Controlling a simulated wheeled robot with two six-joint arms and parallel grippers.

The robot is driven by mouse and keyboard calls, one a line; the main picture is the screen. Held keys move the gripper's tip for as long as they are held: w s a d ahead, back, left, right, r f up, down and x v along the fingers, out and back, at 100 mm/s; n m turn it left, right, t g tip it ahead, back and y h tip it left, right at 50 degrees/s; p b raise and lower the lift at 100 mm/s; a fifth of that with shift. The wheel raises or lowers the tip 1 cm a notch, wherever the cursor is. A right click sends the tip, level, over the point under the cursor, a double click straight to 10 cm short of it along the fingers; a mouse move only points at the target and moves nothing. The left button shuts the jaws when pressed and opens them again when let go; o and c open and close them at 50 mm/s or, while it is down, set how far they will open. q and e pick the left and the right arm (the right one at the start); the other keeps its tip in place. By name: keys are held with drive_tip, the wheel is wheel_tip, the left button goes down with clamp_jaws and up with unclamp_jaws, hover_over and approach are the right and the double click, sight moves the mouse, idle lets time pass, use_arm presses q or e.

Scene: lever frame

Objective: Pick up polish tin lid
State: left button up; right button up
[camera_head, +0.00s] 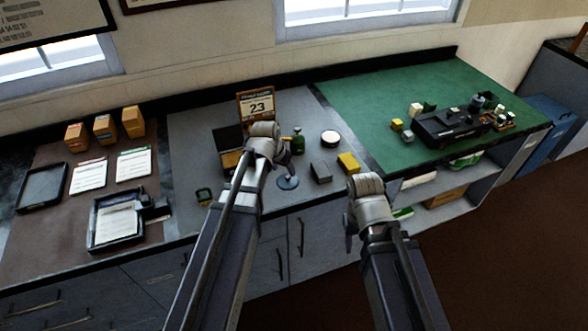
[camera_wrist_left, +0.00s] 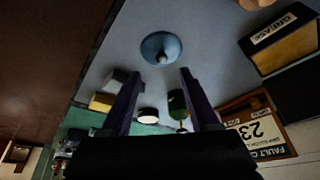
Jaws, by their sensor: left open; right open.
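A round blue-grey lid with a small knob (camera_head: 288,183) lies on the grey middle worktop near its front edge; I take it as the polish tin lid. It also shows in the left wrist view (camera_wrist_left: 160,47), just beyond the fingertips. My left gripper (camera_wrist_left: 156,75) is open and empty, above the worktop and apart from the lid. In the head view its wrist hides part of the worktop behind. A round tin with a white top (camera_head: 330,138) stands behind and right of the lid. My right gripper (camera_head: 349,228) is open, in front of the worktop, its fingers barely visible.
A green bottle (camera_head: 298,141), a grey block (camera_head: 321,172) and a yellow block (camera_head: 348,163) stand near the lid. A black grease box (camera_wrist_left: 287,37) is at the upper right in the left wrist view.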

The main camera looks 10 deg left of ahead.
sight(287, 177)
use_arm(q)
drive_tip(key=shift+w+f+b, duration=0.15)
drive_tip(key=shift+f+b, duration=0.4)
drive_tip(key=shift+b, duration=0.05)
drive_tip(key=shift+b+x, duration=0.7)
drive_tip(key=shift+x, duration=0.15)
drive_tip(key=shift+r, duration=0.1)
drive_tip(key=b+x, duration=0.4)
drive_tip(key=x, duration=0.1)
drive_tip(key=shift+w+a+b, duration=0.1)
drive_tip(key=shift+w+b, duration=0.1)
drive_tip(key=shift+b, duration=0.15)
drive_tip(key=shift+c, duration=0.3)
clamp_jaws()
